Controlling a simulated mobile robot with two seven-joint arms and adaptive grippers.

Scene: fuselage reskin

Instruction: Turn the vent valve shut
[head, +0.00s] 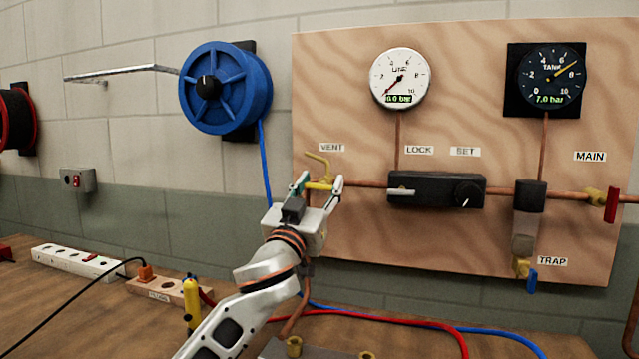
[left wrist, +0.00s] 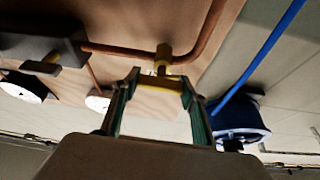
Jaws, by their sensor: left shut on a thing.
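The vent valve (head: 318,164) sits below the VENT label on the wooden panel, with yellow metal showing above my fingers. My left gripper (head: 320,181) is at the valve, shut on its yellow handle, with a finger on each side. In the left wrist view the yellow handle (left wrist: 160,82) lies across between my left gripper's fingertips (left wrist: 160,80). The brass valve body (left wrist: 164,56) is just beyond it, on the copper pipe. My fingers partly hide the valve in the head view. My right gripper is not in view.
The white line gauge (head: 400,78) reads 0.0 bar; the dark tank gauge (head: 551,77) reads 7.0 bar. A black regulator block (head: 437,190) is right of the valve. A blue hose reel (head: 225,88) hangs to the left, its hose running down close to my gripper.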

